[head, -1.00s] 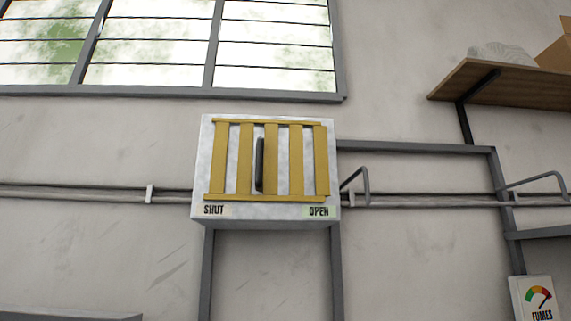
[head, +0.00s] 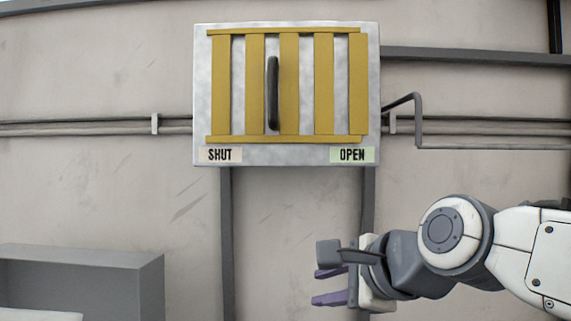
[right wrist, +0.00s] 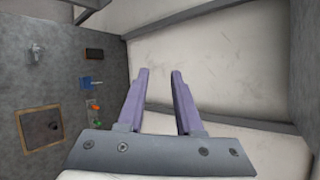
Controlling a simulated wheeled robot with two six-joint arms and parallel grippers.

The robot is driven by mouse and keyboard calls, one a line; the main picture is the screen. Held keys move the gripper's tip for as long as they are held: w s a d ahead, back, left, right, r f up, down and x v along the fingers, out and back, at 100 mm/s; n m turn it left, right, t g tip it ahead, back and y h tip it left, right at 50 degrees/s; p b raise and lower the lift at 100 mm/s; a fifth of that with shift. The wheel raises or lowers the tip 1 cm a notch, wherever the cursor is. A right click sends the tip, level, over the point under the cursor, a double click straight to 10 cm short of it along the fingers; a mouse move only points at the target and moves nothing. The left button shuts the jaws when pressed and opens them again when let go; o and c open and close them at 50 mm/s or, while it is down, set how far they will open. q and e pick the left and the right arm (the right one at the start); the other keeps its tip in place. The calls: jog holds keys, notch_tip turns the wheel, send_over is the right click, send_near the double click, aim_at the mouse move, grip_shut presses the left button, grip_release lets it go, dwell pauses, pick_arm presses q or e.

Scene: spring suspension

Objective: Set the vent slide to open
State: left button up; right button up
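The vent panel (head: 200,90) is a pale grey box on the wall with a yellow slatted slide (head: 325,85) across its front. A dark upright handle (head: 273,93) stands on the slide, left of the panel's middle. A SHUT label (head: 220,155) is at the lower left and an OPEN label (head: 352,155) at the lower right. My right gripper (head: 322,286) is below the panel, apart from it, pointing left. Its purple fingers are spread and empty in the right wrist view (right wrist: 160,75). My left gripper is not in view.
A bent grey bar (head: 416,120) sticks out right of the panel. Pipes (head: 80,127) run along the wall at both sides. A grey box-shaped unit (head: 80,285) stands at the lower left. The space directly before the panel is clear.

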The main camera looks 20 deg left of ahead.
notch_tip(320, 180, up, 17)
jog(key=a+m+t+y+p, duration=0.2)
jog(key=m+y, duration=0.1)
jog(key=m, duration=0.3)
jog(key=m+t+y+p, duration=0.2)
jog(key=m+p, duration=0.1)
jog(key=m, duration=0.3)
send_near(275, 89)
jog(key=p+x, duration=0.2)
jog(key=x, duration=0.7)
jog(key=shift+w+a, duration=0.15)
jog(key=shift+w, duration=0.05)
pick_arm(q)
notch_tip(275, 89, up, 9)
pick_arm(e)
jog(key=shift+w+a, duration=0.45)
jog(key=shift+a, duration=0.1)
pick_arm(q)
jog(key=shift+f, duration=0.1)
pick_arm(e)
grip_shut()
